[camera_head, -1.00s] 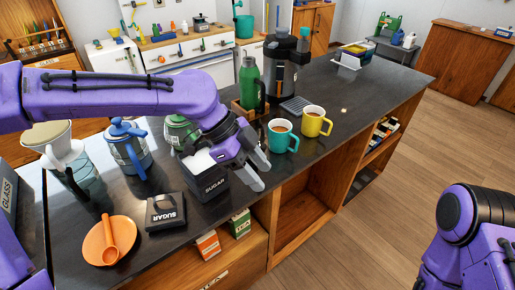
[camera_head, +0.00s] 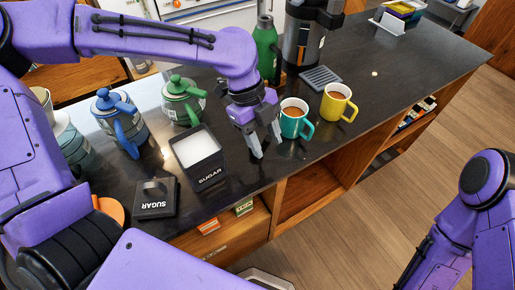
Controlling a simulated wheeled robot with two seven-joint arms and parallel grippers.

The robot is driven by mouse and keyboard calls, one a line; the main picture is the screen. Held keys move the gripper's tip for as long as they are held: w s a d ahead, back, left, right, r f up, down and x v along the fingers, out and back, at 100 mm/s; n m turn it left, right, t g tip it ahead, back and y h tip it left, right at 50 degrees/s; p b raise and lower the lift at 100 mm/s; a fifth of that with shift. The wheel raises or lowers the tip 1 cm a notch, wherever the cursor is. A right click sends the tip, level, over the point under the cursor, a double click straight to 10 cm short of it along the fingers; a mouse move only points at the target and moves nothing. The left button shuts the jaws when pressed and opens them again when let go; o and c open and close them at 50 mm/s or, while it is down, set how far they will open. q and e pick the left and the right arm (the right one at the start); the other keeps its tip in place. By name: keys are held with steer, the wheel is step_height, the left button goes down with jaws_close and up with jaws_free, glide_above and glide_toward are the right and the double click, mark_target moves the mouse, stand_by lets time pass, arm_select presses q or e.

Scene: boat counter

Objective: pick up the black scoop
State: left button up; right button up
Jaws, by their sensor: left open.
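I cannot make out a black scoop now; my left arm covers the left front of the counter. My left gripper (camera_head: 267,146) is open and empty, fingers pointing down, above the counter between the sugar box and the teal mug. The open black sugar box (camera_head: 209,178), filled with white sugar, stands left of it. The black sugar lid (camera_head: 155,198) lies on the counter left of the box. Only part of the orange plate (camera_head: 109,208) shows beside my arm. My right arm is at the right edge, its gripper out of view.
The teal mug (camera_head: 292,124) is close right of my left gripper, with the yellow mug (camera_head: 335,104) beyond. The green teapot (camera_head: 182,103), blue teapot (camera_head: 118,120), green bottle (camera_head: 266,48) and coffee urn (camera_head: 303,43) stand behind. The counter's right part is largely clear.

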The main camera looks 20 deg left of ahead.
arm_select(q)
steer(key=f, duration=0.1)
steer(key=d+f, duration=0.1)
steer(key=shift+w+f, duration=0.25)
steer(key=shift+f, duration=0.1)
steer(key=shift+s, duration=0.4)
steer(key=shift+c, duration=0.6)
steer(key=shift+w, duration=0.15)
jaws_close()
step_height(320, 180, up, 10)
steer(key=c, duration=0.6)
jaws_free()
jaws_close()
